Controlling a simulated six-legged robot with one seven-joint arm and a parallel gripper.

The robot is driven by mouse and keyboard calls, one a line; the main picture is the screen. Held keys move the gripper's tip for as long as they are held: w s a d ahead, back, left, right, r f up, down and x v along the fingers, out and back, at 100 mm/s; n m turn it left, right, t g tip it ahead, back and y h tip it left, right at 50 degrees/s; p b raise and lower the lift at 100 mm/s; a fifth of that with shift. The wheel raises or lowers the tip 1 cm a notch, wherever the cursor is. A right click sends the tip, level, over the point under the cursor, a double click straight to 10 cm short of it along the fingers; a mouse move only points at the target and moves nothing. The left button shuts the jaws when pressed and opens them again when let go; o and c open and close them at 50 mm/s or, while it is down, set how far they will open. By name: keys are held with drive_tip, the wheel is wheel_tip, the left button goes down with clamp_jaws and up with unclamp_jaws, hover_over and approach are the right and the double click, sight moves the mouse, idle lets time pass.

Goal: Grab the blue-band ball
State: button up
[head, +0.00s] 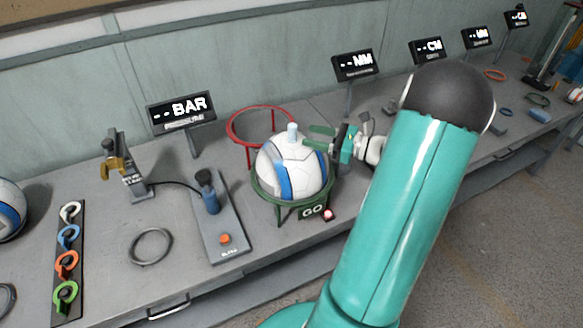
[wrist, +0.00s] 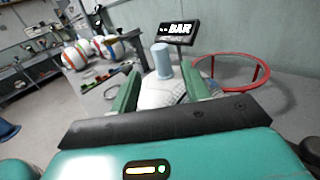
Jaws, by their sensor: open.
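A white ball with a blue band (head: 283,178) sits in a green ring stand (head: 260,198) labelled GO. A pale blue peg (head: 292,131) stands up from the top of the ball. My gripper (head: 316,137) is open at the upper right of the ball, its green fingers pointing toward the peg. In the wrist view, the ball (wrist: 170,96) shows between the two spread fingers of my gripper (wrist: 162,74), with the peg (wrist: 163,62) beyond them. The fingers hold nothing; whether they touch the ball I cannot tell. The ball's underside is hidden by the stand.
A red ring stand (head: 236,131) is behind the ball. A pump on a grey plate (head: 221,226) and a BAR display (head: 182,112) are to the left. Another ball (head: 8,210) is at the left edge. Bare bench lies around the grey ring (head: 134,252).

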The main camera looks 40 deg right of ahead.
sight(292, 130)
drive_tip(key=x, duration=0.7)
drive_tip(key=shift+d+r, duration=0.15)
drive_tip(key=shift+r, duration=0.05)
clamp_jaws()
